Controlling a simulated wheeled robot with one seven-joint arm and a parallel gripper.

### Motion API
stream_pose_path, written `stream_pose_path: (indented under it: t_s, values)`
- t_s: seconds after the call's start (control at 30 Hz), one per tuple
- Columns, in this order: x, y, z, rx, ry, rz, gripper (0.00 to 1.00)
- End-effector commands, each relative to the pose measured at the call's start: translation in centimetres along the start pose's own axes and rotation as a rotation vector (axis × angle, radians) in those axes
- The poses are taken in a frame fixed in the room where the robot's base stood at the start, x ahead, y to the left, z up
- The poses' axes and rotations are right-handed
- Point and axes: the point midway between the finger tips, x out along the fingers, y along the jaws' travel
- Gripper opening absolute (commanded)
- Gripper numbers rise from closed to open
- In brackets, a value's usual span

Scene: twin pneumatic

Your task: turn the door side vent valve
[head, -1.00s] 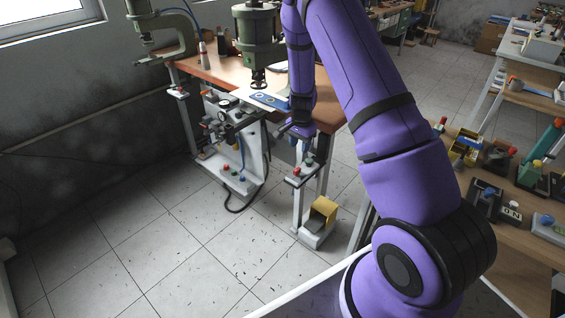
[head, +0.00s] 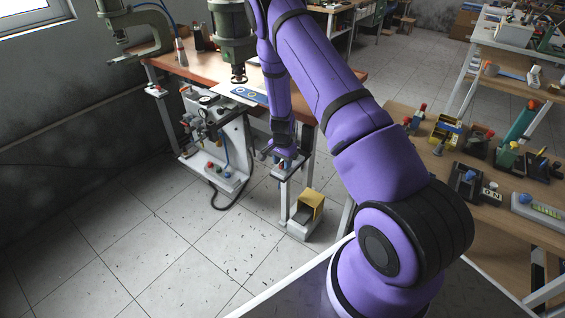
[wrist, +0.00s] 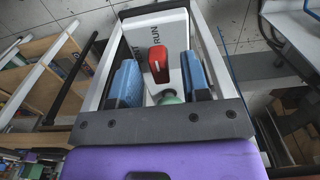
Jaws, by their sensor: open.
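My gripper (head: 281,152) is low over the button stand (head: 284,190) at the near end of the orange-topped bench. In the wrist view my gripper (wrist: 160,70) is open, with its blue finger pads on either side of a red knob (wrist: 158,63) on a white plate lettered "RUN". A green rounded button (wrist: 171,97) lies below the knob, partly hidden by my gripper. I see gaps between pads and knob. The pneumatic panel (head: 222,140) with gauge and fittings stands left of my gripper. I cannot tell which part is the door side vent valve.
A yellow foot pedal (head: 309,204) sits on the floor by the stand. Green presses (head: 232,40) stand on the bench (head: 185,64). A wooden workbench (head: 500,235) with boxes and switches is at right.

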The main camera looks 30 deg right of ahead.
Motion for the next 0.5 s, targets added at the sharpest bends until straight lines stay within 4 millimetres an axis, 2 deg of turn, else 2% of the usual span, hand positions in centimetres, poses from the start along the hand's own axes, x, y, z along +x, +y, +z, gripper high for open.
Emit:
stream_pose_path:
  t_s: [0.3, 0.37, 0.5]
  values:
    - [0.24, -0.02, 0.0, 0.0, 0.0, -0.001, 0.43]
    - [0.24, -0.02, 0.0, 0.0, 0.0, 0.0, 0.31]
    - [0.23, -0.02, 0.01, 0.0, 0.0, 0.0, 0.0]
